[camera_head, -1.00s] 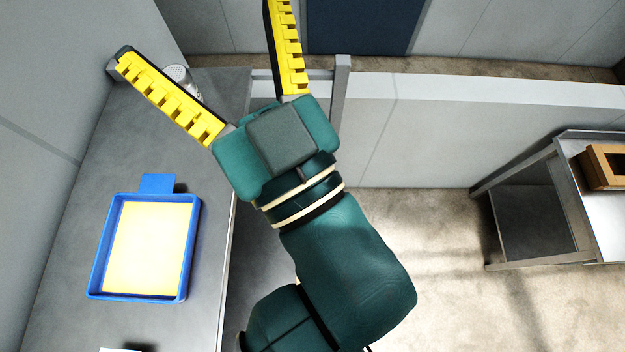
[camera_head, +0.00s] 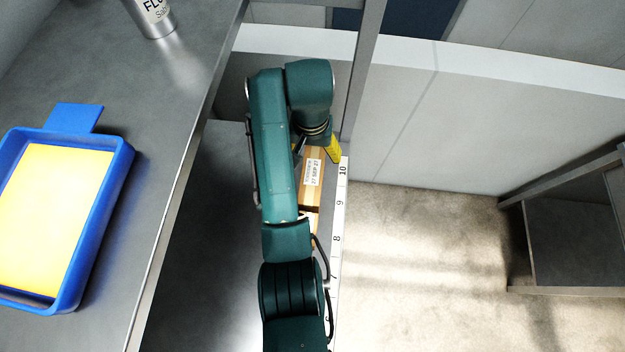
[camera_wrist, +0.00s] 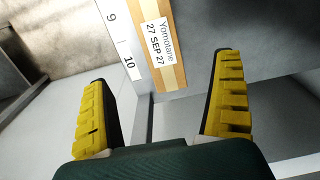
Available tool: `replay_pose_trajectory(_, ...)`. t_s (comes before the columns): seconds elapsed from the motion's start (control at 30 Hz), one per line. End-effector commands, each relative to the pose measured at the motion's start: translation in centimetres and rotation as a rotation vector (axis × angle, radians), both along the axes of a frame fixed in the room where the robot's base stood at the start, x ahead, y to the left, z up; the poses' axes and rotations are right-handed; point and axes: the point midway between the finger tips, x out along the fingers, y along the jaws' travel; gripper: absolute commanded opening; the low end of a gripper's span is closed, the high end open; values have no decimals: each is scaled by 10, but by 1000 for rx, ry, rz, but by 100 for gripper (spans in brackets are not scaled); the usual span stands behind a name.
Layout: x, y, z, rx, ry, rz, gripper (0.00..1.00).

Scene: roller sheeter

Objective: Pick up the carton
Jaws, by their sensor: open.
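A brown carton (camera_head: 311,192) with a white label reading "27 SEP 27" lies on the lower shelf, partly hidden by my arm in the head view. In the wrist view the same carton (camera_wrist: 172,76) shows its labelled face and near end between the lines of my two yellow fingers. My gripper (camera_wrist: 162,70) is open, with one finger to each side of the carton in that picture. I cannot tell whether either finger touches it. In the head view only part of one yellow finger (camera_head: 334,149) shows, at the carton's far end.
A numbered white strip (camera_head: 339,205) runs along the shelf edge beside the carton. Another brown carton (camera_head: 311,222) shows partly behind my arm. A metal worktop (camera_head: 120,235) on the left holds a blue tray (camera_head: 122,165) and a metal canister (camera_head: 150,15). An upright post (camera_head: 362,80) stands near my gripper.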

Motion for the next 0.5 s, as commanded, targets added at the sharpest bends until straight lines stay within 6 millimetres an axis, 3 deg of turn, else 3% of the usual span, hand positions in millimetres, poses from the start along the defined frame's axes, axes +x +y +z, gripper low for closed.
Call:
replay_pose_trajectory(0.03,-1,0,-17,-1,4,0,96)
replay_pose_trajectory(0.3,-1,0,-77,-1,4,1,96)
replay_pose_trajectory(0.5,0,0,-104,0,0,1,96)
